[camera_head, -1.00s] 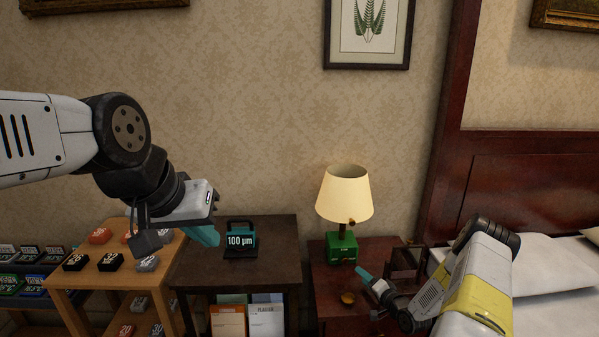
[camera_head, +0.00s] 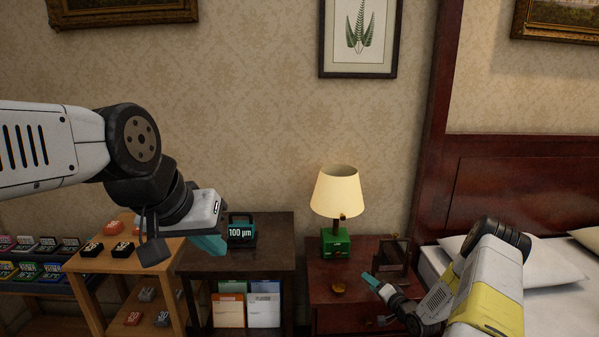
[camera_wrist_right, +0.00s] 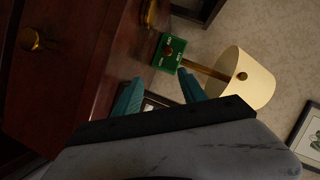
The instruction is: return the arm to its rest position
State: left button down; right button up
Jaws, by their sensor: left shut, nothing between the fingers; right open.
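My left gripper (camera_head: 212,243) has teal fingertips and hangs in the air in front of the dark side table (camera_head: 270,252), at the left of the head view. It is shut and empty. My right gripper (camera_head: 371,281) is low in front of the red-brown nightstand (camera_head: 340,314). In the right wrist view its two teal fingers (camera_wrist_right: 160,93) stand apart with nothing held between them. The right arm (camera_head: 480,285), white and yellow, comes in from the lower right, and the left arm (camera_head: 50,150) from the left.
A lamp with a green base (camera_head: 336,243) stands on the nightstand. A black block marked 100 µm (camera_head: 242,233) is on the dark side table. A wooden shelf (camera_head: 130,263) with several small blocks stands left. The bed (camera_head: 550,292) is at the right.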

notch_tip(320, 180, up, 24)
jog(key=w+n+g+h, duration=0.2)
jog(key=n+g+h, duration=0.1)
jog(key=n+h, duration=0.1)
jog(key=s+a+r+n+g+h, duration=0.1)
jog(key=s+r, duration=0.6)
jog(key=r, duration=0.3)
jog(key=s+a+r+n+g, duration=0.1)
jog(key=s+a+r, duration=0.2)
jog(key=s, duration=0.8)
jog(key=s+a+r+n+g+y, duration=0.1)
jog(key=s+a+r, duration=0.3)
jog(key=s, duration=0.7)
jog(key=s+a+r+n+g, duration=0.1)
jog(key=s+a+r+g, duration=0.1)
jog(key=s, duration=0.9)
jog(key=shift+s+a+r, duration=0.15)
jog(key=shift+a+r, duration=0.7)
jog(key=shift+r, duration=0.05)
